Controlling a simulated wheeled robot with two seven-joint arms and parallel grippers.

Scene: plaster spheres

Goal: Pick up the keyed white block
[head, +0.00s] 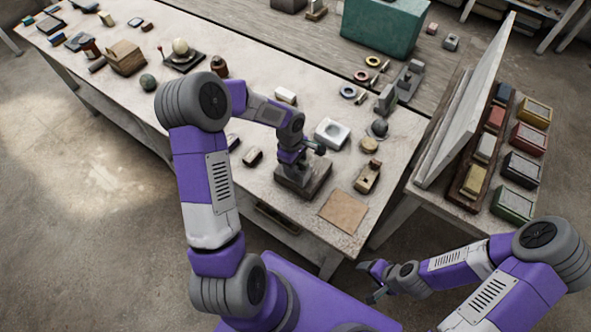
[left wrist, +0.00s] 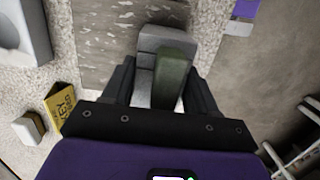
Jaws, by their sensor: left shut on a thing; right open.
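My left gripper (head: 305,163) is low over a dark grey slab (head: 303,185) on the workbench. In the left wrist view, my left gripper (left wrist: 160,98) is shut on a stepped grey-white block (left wrist: 144,82) with a dark green piece (left wrist: 174,75) against its side. I cannot tell whether the two are one body. The stepped shape fits the keyed white block, but the fingers hide part of it. Its lower end is over the slab, and contact with it is unclear. My right gripper (head: 374,280) is open and empty beside the workbench, at lower right.
A white block with a round hollow (head: 333,133) stands close behind the left gripper. A yellow piece lettered KEY (left wrist: 60,104) lies near a small cream block (left wrist: 28,128). A tan board (head: 343,211) lies near the front corner. Colored boxes (head: 513,203) stand on the right table.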

